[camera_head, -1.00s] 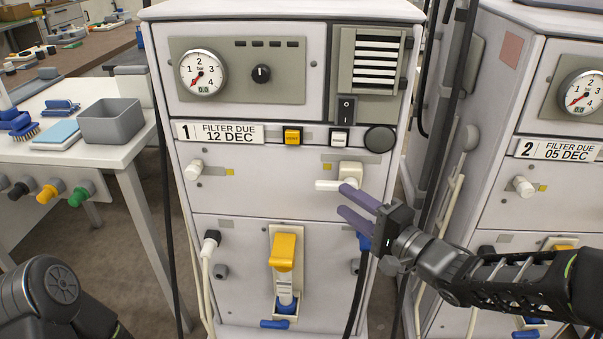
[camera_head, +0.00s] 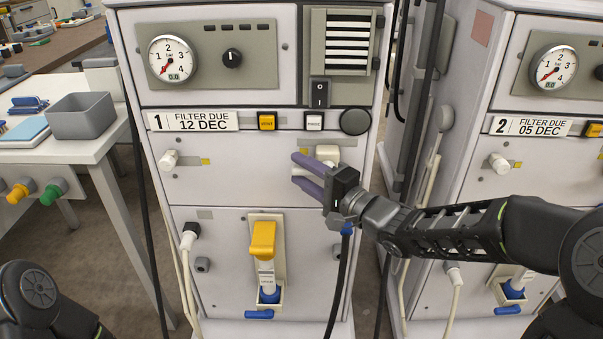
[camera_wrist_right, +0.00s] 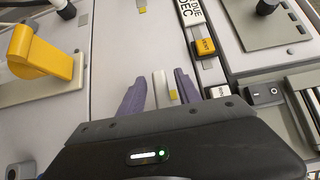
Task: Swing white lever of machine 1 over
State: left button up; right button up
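Machine 1 (camera_head: 240,180) stands in the middle of the head view, labelled "1 FILTER DUE 12 DEC". Its white lever (camera_head: 327,154) sits at the right of the middle panel and points left; much of it is hidden behind my fingers. My right gripper (camera_head: 298,169) comes in from the right, with its purple fingers apart, one above and one below the lever. In the right wrist view the white lever (camera_wrist_right: 160,88) shows between the open fingers (camera_wrist_right: 159,82), with gaps on both sides. My left gripper is out of view.
A yellow handle (camera_head: 263,240) is below on machine 1, and a white knob (camera_head: 169,159) at its left. Buttons and a switch (camera_head: 319,94) are above the lever. Machine 2 (camera_head: 540,190) stands right. A table with a grey bin (camera_head: 82,118) is left.

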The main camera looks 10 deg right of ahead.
jog(key=shift+w+a, duration=0.15)
jog(key=shift+w, duration=0.05)
grip_shut()
dwell(0.3)
dwell(1.1)
